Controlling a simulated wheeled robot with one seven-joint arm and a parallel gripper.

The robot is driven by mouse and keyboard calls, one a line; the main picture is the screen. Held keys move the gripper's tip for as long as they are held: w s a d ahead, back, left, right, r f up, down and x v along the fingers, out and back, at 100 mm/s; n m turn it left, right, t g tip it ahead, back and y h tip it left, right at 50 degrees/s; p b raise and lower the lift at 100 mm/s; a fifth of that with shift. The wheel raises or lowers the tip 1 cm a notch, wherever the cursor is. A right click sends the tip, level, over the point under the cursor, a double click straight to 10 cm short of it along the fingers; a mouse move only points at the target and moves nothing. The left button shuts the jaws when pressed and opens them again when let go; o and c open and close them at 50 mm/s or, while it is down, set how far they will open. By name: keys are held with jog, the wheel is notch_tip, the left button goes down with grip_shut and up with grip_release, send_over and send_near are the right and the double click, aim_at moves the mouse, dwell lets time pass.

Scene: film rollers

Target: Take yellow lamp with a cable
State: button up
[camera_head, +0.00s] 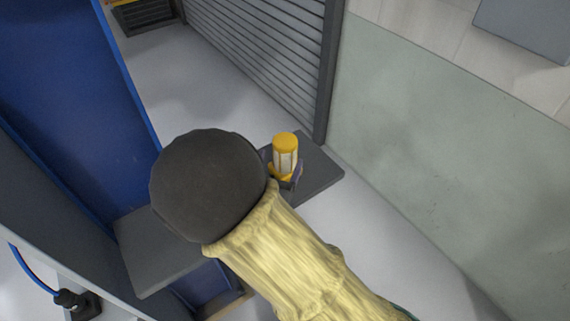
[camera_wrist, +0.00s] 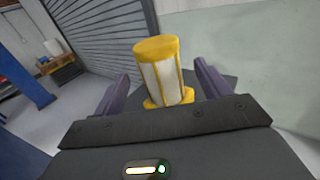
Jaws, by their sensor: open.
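A yellow lamp (camera_head: 285,155) with white panels stands upright on a dark grey plate (camera_head: 318,172) near the shutter's end. In the wrist view the lamp (camera_wrist: 163,75) stands between the two purple fingers of my gripper (camera_wrist: 160,90), with visible space on both sides. My gripper is open and holds nothing. In the head view my gripper is mostly hidden behind my own arm; a bit of purple finger shows beside the lamp's base. The lamp's bottom is partly hidden in both views. No cable on the lamp can be made out.
A grey roller shutter (camera_head: 262,50) is behind the lamp, and a pale green wall (camera_head: 450,140) is at the right. A blue post (camera_head: 75,90) rises at the left. A black plug on a blue cable (camera_head: 72,298) is at the lower left. Pale floor lies open between post and shutter.

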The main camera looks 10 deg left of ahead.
jog(key=shift+w+r, duration=0.1)
jog(key=shift+w, duration=0.3)
jog(key=w+p, duration=0.1)
jog(key=w, duration=0.3)
jog(key=shift+w+d+p, duration=0.2)
jog(key=shift+p, duration=0.15)
grip_shut()
dwell(0.4)
notch_tip(320, 180, up, 10)
jog(key=shift+f, duration=0.1)
dwell(0.3)
dwell(0.5)
